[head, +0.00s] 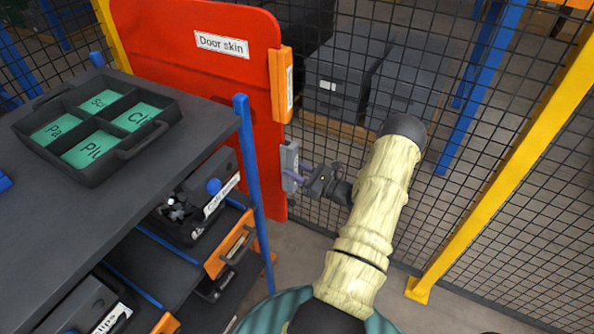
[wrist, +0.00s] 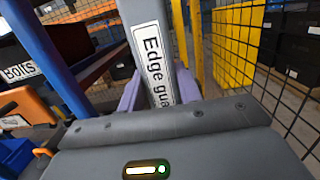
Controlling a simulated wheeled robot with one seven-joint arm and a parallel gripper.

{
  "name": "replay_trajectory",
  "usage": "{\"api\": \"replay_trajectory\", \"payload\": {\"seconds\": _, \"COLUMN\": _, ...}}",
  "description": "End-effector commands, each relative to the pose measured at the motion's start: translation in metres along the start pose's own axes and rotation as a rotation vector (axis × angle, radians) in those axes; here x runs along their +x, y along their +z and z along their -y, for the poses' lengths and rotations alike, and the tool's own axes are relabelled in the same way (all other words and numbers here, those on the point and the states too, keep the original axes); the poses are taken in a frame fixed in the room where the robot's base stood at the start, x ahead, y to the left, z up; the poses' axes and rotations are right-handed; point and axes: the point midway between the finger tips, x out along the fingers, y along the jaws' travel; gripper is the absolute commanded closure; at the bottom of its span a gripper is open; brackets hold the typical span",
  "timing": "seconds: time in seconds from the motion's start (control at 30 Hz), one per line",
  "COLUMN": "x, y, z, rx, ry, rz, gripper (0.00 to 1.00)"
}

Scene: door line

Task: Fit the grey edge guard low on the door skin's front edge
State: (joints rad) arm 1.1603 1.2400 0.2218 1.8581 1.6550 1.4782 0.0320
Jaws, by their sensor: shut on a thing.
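The red door skin (head: 190,55) stands upright behind the dark table and carries a "Door skin" label. An orange guard (head: 282,85) sits on the upper part of its right-hand edge. The grey edge guard (head: 290,158) is upright below it, overlapping that edge in the head view. I cannot tell whether it is seated on the edge or just beside it. My gripper (head: 300,181), with purple fingers, is shut on the grey guard. In the wrist view the guard (wrist: 138,12), labelled "Edge gua...", stands between the fingers (wrist: 158,92); its lower end is hidden.
A dark table (head: 60,245) with a blue post (head: 252,170) stands left of the arm. It bears a divided tray (head: 125,152); bins sit on shelves below. Mesh fencing with a yellow post (head: 500,170) closes the back and right. Floor is clear at lower right.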

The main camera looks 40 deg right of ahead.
Motion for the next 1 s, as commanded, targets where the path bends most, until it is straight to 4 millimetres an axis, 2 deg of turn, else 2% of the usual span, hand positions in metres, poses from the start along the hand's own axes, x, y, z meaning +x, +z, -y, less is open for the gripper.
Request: {"api": "replay_trajectory", "payload": {"seconds": 1.0, "x": 0.013, "y": -0.001, "z": 0.0, "rx": 0.0, "ry": -0.002, "rz": 0.002, "gripper": 0.93}}
